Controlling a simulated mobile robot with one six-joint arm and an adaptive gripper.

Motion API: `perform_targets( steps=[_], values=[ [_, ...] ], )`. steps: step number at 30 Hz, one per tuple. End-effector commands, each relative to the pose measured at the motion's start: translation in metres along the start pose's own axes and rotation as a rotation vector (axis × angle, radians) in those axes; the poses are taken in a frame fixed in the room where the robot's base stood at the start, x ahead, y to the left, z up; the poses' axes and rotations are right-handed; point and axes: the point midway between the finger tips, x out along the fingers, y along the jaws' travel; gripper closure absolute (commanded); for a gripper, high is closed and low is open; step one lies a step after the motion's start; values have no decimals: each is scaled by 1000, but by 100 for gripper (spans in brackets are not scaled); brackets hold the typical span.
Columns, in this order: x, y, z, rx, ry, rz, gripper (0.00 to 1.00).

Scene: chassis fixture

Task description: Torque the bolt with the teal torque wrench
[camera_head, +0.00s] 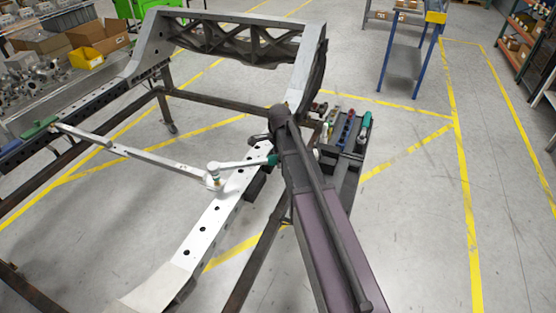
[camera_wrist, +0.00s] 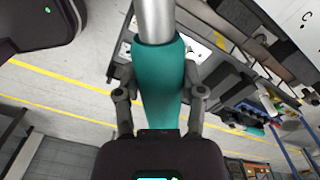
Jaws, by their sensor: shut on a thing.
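The teal torque wrench (camera_head: 238,164) lies across the near rail in the head view. Its light grey shaft runs left from my arm to a round head (camera_head: 213,169), which sits over the rail end of the crossbar. The bolt cannot be made out; the wrench head covers that spot. In the wrist view the wrench's teal handle (camera_wrist: 160,75) fills the gap between the two fingers of my gripper (camera_wrist: 160,98), which is shut on it. In the head view my arm hides most of the gripper, and a little teal shows beside it.
The grey chassis frame (camera_head: 207,228) stands on dark legs, with a crossbar (camera_head: 130,152) to the left rail. A tool tray (camera_head: 345,150) is just right of my arm. A green-handled item (camera_head: 40,128) lies on the left rail.

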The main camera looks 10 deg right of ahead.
Motion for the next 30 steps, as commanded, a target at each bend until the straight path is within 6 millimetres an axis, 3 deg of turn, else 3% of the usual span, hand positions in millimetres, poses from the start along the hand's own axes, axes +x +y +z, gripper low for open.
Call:
perform_targets(
  steps=[30],
  values=[
    [-40,0,1,0,0,0,100]
  ],
)
